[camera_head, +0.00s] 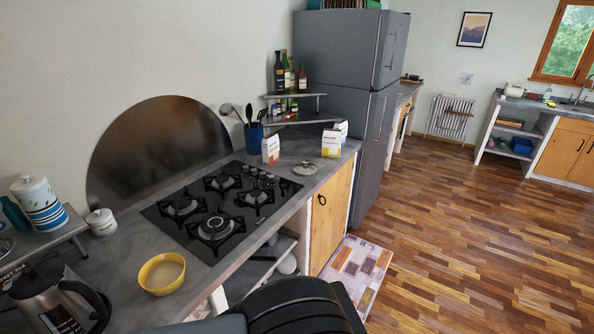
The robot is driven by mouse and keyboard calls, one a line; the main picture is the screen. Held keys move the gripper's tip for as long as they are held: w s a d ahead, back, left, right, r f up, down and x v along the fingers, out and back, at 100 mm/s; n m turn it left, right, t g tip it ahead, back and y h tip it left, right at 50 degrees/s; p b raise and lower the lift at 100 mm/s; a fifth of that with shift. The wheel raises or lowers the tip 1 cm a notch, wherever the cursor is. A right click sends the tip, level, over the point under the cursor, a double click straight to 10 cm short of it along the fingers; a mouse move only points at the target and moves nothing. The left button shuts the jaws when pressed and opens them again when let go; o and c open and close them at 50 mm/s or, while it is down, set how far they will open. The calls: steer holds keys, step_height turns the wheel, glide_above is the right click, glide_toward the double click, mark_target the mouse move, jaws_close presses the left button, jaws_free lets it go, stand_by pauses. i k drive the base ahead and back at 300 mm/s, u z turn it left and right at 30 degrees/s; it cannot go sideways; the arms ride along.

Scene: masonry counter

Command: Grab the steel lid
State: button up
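A small round steel lid (304,169) lies on the grey counter (314,184), just right of the black gas hob (213,208) and close to the counter's front edge. It looks flat on the counter, with a small knob on top. Nothing covers it. A dark rounded part of my arm shows at the bottom middle, well short of the lid. My gripper is not in view.
White cartons (331,143) and a blue utensil pot (254,138) stand behind the lid. A yellow bowl (162,273), a kettle (60,297) and a small white jar (102,222) stand at left. The tall grey fridge (378,140) bounds the counter's right end. Floor at right is clear.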

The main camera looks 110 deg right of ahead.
mark_target(304, 168)
steer(key=z, duration=4.85)
steer(key=i, duration=2.5)
steer(key=u, duration=3.7)
steer(key=i, duration=0.4)
steer(key=u, duration=0.1)
